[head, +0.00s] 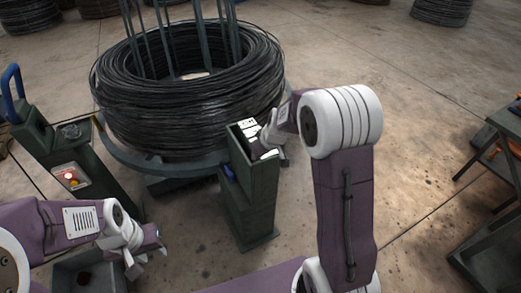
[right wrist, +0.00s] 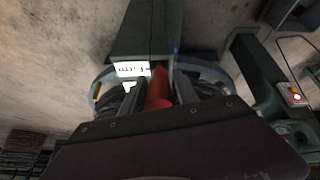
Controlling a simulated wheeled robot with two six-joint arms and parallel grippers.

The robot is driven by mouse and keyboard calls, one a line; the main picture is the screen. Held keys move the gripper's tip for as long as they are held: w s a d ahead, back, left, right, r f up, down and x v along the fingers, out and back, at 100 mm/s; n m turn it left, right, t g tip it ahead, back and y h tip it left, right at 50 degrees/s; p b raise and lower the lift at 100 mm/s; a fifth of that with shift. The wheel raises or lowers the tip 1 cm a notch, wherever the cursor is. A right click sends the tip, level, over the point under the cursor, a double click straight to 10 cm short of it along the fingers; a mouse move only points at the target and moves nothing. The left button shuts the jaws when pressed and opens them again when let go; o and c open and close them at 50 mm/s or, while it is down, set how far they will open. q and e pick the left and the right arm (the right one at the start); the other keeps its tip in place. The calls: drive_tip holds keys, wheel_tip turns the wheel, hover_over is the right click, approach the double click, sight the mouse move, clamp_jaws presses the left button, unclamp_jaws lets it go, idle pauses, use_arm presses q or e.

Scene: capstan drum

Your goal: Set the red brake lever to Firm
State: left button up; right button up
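The red brake lever (right wrist: 158,85) stands between the two fingers of my right gripper (right wrist: 160,90) in the right wrist view. The fingers lie close along both its sides and look shut on it. A white label (right wrist: 132,69) with dark marks is beside the lever on the green post (right wrist: 150,35); its words are too small to read. In the head view my right gripper (head: 272,146) is at the top of the green post (head: 250,190), and the lever is hidden there. My left gripper (head: 145,257) is open and empty at lower left, away from the post.
A large coil of black wire (head: 190,100) sits on a round turntable behind the post. A green pedestal with a red button (head: 70,177) stands at left. A grey bin (head: 85,275) is below my left gripper. A bench (head: 490,150) stands at right.

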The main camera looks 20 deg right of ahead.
drive_tip(key=shift+o, duration=0.7)
drive_tip(key=shift+s+r, duration=0.1)
drive_tip(key=shift+r, duration=0.45)
drive_tip(key=p+v, duration=0.1)
drive_tip(key=v, duration=0.7)
drive_tip(key=shift+s+p, duration=0.2)
drive_tip(key=shift+p, duration=0.1)
drive_tip(key=shift+d, duration=0.1)
